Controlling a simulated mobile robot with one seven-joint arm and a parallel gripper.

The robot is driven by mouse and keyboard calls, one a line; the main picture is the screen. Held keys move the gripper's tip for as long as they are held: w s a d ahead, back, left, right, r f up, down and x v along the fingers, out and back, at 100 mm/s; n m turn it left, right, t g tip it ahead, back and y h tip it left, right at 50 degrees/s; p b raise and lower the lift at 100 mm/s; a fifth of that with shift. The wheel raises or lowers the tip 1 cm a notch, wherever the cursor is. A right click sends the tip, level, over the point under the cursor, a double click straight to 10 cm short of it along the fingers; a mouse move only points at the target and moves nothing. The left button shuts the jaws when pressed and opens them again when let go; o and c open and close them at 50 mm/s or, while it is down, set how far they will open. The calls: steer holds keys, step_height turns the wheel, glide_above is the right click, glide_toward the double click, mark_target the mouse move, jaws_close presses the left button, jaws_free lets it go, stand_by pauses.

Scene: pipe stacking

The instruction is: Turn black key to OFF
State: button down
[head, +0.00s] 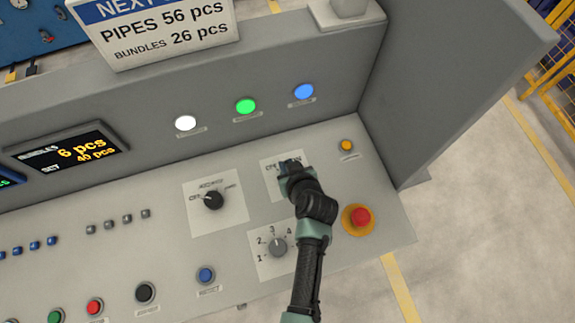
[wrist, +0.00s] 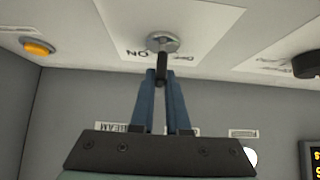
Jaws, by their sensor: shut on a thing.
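The black key (wrist: 161,63) shows in the wrist view between my fingertips, its end in a round silver lock (wrist: 163,41). The lock sits on a white label plate (wrist: 205,20); "ON" reads upside down beside it, and the word on the other side is too small to read. My gripper (wrist: 162,76) has its two blue fingers closed on the key. In the head view my gripper (head: 288,166) is over the same plate (head: 269,164) and hides the key and most of the lock.
A black rotary knob (head: 213,200) is left of the gripper, and a grey numbered selector (head: 278,247) is below. A red emergency button (head: 360,217) and an amber button (head: 346,145) are to the right. White, green and blue lamps line the panel's upright face (head: 340,112).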

steer(key=n+g+y+b, duration=0.1)
steer(key=n+b, duration=0.1)
steer(key=n+y+b, duration=0.2)
steer(key=b, duration=0.1)
steer(key=shift+w+d+f+g+b, duration=0.1)
steer(key=shift+f+g+b, duration=0.2)
steer(key=shift+f+g, duration=0.1)
steer(key=n+g+b, duration=0.1)
steer(key=n+y+b, duration=0.1)
steer(key=n+b, duration=0.1)
steer(key=n+g+y+b, duration=0.1)
steer(key=shift+r+n+g, duration=0.25)
steer(key=shift+n+g, duration=0.05)
steer(key=shift+b, duration=0.3)
steer(key=c, duration=0.9)
jaws_free()
steer(key=shift+r, duration=0.15)
steer(key=v, duration=1.3)
